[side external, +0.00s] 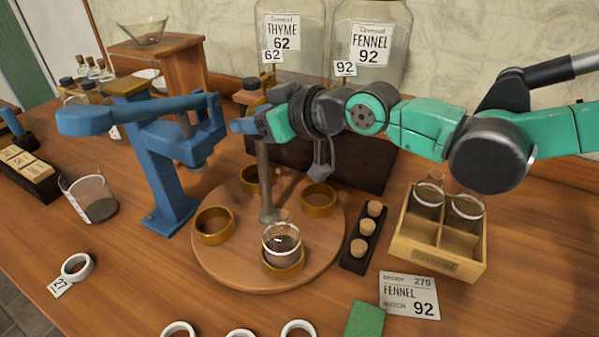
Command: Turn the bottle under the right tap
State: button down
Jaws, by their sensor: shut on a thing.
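The Thyme 62 jar (290,62) and the Fennel 92 jar (398,20) stand at the back above a dark stand. A round wooden turntable (325,255) stands in front, with several brass ring holders on it. A grey post (264,185) rises from the turntable's middle. My gripper (258,125) is shut at the post's top; the fingers partly hide the contact. The taps are largely hidden behind my gripper and wrist.
A blue lever press (165,175) stands close left of the turntable. To the right are a cork rack (352,250) and a wooden crate (450,265) with glass bottles. A Fennel 92 card (410,296) and a green block (364,319) lie in front.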

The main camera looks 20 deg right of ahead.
jog(key=shift+f, duration=0.1)
jog(key=shift+d+n+g+y, duration=0.1)
jog(key=shift+n+g+y, duration=0.6)
jog(key=shift+n+y, duration=0.2)
jog(key=shift+n+g+y, duration=1)
jog(key=shift+n+g, duration=0.2)
jog(key=shift+n, duration=0.1)
jog(key=shift+c, duration=1.7)
grip_release()
jog(key=shift+v, duration=2.75)
